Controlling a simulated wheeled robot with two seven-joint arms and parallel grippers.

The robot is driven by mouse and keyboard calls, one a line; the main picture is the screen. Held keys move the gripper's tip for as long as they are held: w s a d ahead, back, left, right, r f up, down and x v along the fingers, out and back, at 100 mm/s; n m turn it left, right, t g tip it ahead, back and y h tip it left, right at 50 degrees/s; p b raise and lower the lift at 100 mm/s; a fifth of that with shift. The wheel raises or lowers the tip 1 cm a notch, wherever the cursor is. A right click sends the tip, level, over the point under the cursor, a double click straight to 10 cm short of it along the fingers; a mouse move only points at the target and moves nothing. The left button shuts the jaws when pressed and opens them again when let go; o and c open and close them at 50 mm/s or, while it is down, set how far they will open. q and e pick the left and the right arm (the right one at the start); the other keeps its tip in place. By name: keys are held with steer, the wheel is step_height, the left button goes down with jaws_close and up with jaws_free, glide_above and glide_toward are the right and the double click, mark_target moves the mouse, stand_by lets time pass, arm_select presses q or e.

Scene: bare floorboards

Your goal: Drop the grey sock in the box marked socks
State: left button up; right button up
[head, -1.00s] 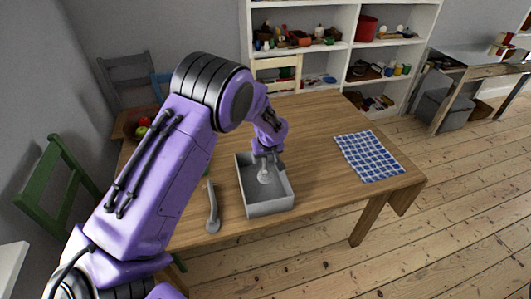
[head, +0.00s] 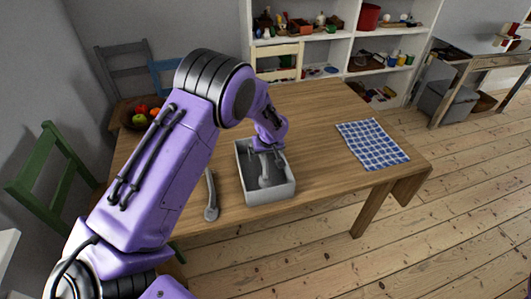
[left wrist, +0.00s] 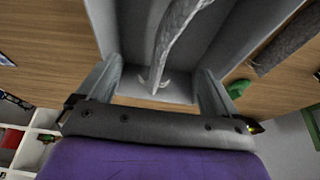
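A light grey open box (head: 270,194) stands on the table; no marking on it is legible to me. My left gripper (head: 267,150) is over the box. Another grey, sock-shaped thing (head: 212,196) lies on the table left of the box. My right gripper is out of view.
A blue-checked cloth (head: 372,145) lies on the right of the wooden table (head: 320,110). A fruit bowl (head: 129,115) sits at the left. Chairs, such as a green one (head: 45,170), stand round the table. White shelves (head: 345,40) stand behind. A small green thing (left wrist: 238,88) shows beside the box.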

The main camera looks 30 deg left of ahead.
arm_select(q)
steer(key=b+v, duration=0.1)
steer(key=v, duration=0.9)
steer(key=shift+r+b, duration=0.3)
steer(key=shift+b, duration=0.05)
steer(key=shift+s, duration=0.1)
